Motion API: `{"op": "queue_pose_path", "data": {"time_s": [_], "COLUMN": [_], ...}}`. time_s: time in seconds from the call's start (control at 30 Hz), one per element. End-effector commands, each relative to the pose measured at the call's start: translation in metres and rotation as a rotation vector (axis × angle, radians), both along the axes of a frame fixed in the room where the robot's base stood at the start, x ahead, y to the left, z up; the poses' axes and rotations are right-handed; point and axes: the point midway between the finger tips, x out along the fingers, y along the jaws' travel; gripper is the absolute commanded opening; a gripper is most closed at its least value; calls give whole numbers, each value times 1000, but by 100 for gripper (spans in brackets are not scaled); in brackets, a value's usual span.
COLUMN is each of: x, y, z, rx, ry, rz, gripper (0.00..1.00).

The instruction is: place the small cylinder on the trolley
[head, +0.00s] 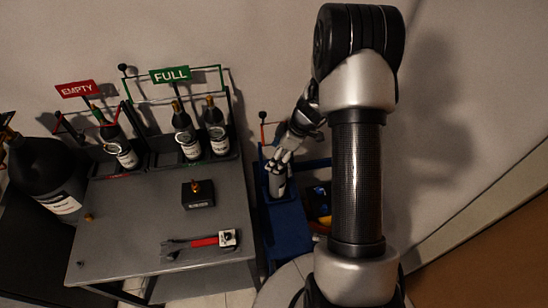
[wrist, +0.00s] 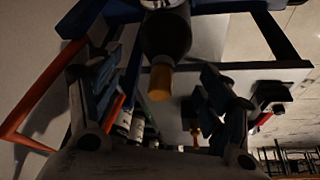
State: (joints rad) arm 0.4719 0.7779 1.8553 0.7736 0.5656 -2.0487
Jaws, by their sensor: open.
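The small cylinder (head: 278,187) stands on the blue trolley (head: 290,228), right of the table. In the wrist view the cylinder (wrist: 166,38) is dark, with a gold-orange top and a white label at the frame's upper edge. My gripper (head: 280,164) is at the cylinder's upper end and partly hides it in the head view. In the wrist view the fingers are spread, one on each side, and a gap shows between them and the cylinder. I cannot tell from these frames whether any finger touches it. The cylinder's base is hidden.
A large black cylinder (head: 48,170) stands left. A wall is close behind the trolley.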

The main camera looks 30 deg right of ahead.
Motion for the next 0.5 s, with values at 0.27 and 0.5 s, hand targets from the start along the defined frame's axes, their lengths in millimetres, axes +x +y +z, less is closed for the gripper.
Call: {"op": "queue_pose_path", "data": {"time_s": [0.27, 0.5], "x": [-15, -21], "y": [-19, -26], "z": [60, 84], "rx": [0, 2], "ry": [-1, 1], "rz": [-1, -2], "gripper": [72, 72]}}
